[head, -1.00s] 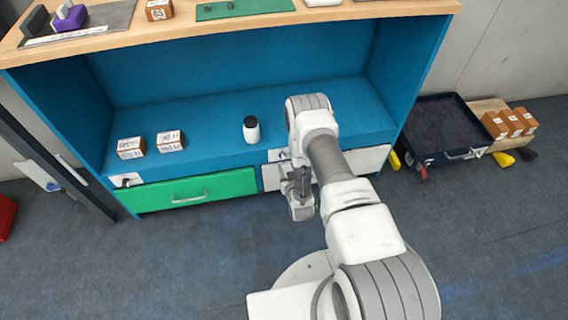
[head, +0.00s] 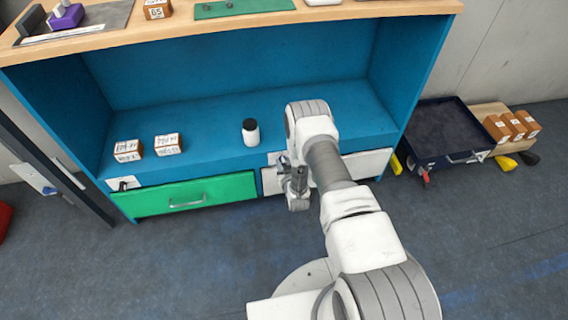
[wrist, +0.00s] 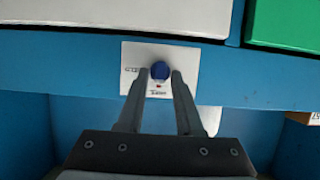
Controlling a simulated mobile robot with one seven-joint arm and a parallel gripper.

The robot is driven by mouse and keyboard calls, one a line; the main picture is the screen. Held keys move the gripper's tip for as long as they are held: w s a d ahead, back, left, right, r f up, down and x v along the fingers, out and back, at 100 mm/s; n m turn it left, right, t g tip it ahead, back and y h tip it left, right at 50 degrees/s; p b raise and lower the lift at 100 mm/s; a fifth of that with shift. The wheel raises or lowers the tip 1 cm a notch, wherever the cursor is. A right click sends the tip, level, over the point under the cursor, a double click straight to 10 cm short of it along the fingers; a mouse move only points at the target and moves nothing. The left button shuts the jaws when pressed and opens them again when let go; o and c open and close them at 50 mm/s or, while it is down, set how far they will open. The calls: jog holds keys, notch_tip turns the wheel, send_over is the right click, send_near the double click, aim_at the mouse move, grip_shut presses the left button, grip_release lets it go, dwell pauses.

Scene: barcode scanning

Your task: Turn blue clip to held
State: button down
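The blue clip (wrist: 160,70) is a small round knob on a white plate (wrist: 131,55) on the blue cabinet front. In the wrist view dark marks flank it and a small red mark lies below it. My gripper (wrist: 161,74) is open, with one fingertip on each side of the clip in the picture. I cannot tell whether the fingers touch it. In the head view my gripper (head: 284,162) is at the cabinet front, above the white drawer (head: 365,164). The clip is mostly hidden there by my arm.
A green drawer (head: 225,189) with a handle is left of the white one. A black-capped white bottle (head: 251,135) and two boxes (head: 168,145) stand on the blue shelf. Another white plate (head: 123,183) is above the green drawer. A dark tray (head: 440,125) stands right.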

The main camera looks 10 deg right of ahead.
dwell(0.4)
jog(key=shift+s+d+f+m+t+y, duration=0.1)
jog(key=shift+d+f+m+t+y, duration=0.25)
jog(key=shift+m+y, duration=1.35)
jog(key=shift+f+m+t+y, duration=0.15)
jog(key=shift+m+t+y, duration=0.5)
jog(key=shift+m, duration=2.1)
jog(key=shift+s+d+f+m+t+y, duration=0.1)
jog(key=shift+d+f+m+t+y, duration=0.25)
jog(key=shift+m+y, duration=1.35)
jog(key=shift+a+r+m+h, duration=0.1)
jog(key=shift+a+m+h, duration=0.05)
jog(key=shift+m+h, duration=0.45)
jog(key=c, duration=0.9)
grip_release()
jog(key=shift+w, duration=0.1)
